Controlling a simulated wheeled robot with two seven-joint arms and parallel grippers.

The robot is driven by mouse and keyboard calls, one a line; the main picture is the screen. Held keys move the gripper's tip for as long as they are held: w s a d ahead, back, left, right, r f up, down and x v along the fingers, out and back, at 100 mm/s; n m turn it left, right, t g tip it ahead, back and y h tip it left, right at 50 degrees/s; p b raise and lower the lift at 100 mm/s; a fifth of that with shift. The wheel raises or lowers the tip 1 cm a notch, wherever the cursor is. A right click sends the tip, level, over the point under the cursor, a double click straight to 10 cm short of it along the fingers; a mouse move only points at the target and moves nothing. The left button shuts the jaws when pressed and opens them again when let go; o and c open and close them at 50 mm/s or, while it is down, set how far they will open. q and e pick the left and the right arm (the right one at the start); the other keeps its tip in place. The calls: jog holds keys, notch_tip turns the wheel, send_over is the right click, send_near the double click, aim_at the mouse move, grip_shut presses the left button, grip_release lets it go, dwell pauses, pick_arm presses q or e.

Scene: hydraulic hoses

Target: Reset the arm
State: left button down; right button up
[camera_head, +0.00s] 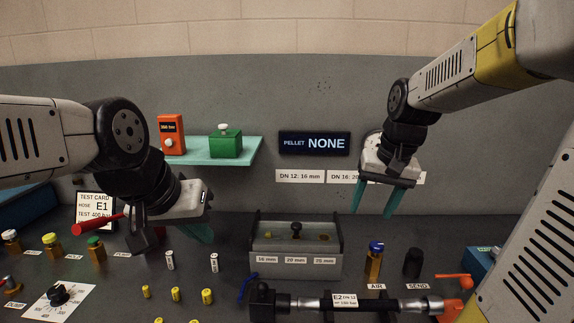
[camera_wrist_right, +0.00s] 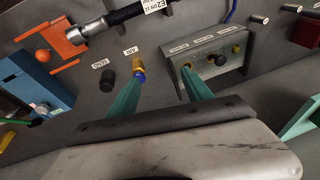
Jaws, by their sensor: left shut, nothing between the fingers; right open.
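My left gripper (camera_head: 200,234) has green fingers and is shut and empty. It hangs above the bench at centre-left, right of the test card. My right gripper (camera_head: 384,198) has green fingers, open and empty, and is raised in front of the back wall, below the display reading "PELLET NONE". In the right wrist view its two fingers (camera_wrist_right: 160,98) are spread with nothing between them. Beyond them lie the grey pellet box (camera_wrist_right: 217,66) and the blue-capped brass AIR button (camera_wrist_right: 138,70). Both of my arms reach in from the sides.
The grey pellet box (camera_head: 295,261) stands at bench centre. The AIR button (camera_head: 374,262) and black SEND button (camera_head: 412,263) stand to the right. A teal shelf (camera_head: 240,157) juts from the wall. Small yellow and white cylinders stand front left.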

jog(key=s+a+r+n+t, duration=0.1)
jog(key=s+a, duration=0.1)
jog(key=s, duration=0.4)
jog(key=s+a+r+n+t, duration=0.1)
jog(key=s+a+t, duration=0.1)
jog(key=s, duration=0.4)
jog(key=shift+s+a+y, duration=0.35)
jog(key=shift+a+y, duration=0.05)
jog(key=shift+a, duration=0.4)
jog(key=shift+c, duration=0.5)
